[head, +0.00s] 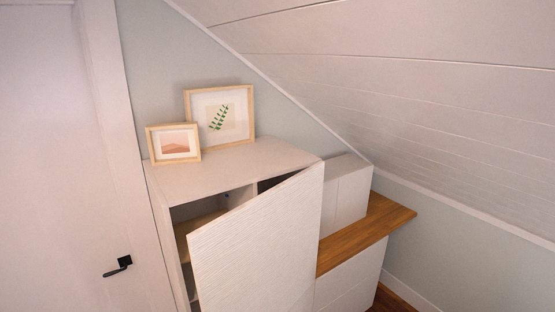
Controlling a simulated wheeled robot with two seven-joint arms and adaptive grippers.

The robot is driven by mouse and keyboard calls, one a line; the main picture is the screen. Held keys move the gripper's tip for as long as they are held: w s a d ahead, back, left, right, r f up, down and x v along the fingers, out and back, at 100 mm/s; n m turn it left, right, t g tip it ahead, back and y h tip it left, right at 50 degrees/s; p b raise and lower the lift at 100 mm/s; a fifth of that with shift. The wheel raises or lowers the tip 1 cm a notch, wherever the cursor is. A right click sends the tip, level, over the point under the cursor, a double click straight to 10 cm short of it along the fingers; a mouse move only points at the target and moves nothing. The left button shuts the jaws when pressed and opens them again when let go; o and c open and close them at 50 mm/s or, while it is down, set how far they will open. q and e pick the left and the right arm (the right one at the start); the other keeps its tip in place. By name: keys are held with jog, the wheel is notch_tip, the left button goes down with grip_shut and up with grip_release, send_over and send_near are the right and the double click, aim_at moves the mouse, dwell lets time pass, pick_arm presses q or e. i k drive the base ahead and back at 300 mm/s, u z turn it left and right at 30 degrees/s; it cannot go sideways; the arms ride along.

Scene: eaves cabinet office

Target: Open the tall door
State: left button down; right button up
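The tall door (258,248) is a white, ribbed panel on the front of the white tall cabinet (235,160). It stands partly open: its right edge is at the cabinet's right side and its left edge is swung out toward me. Through the gap on the left, the dark inside and a wooden shelf (205,226) show. The lower part of the door is cut off by the bottom of the view. No handle can be made out on the door. Neither of my grippers is in the head view.
Two framed pictures (219,114) (173,143) stand on the cabinet top. To the right are a low white cabinet (345,190), a wooden counter (368,232) and white drawers (350,277). A room door with a black handle (118,266) is at left. The sloped ceiling (420,90) comes down at right.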

aim_at(261, 255)
jog(key=z, duration=3.1)
jog(key=k, duration=2.25)
jog(key=u, duration=2.35)
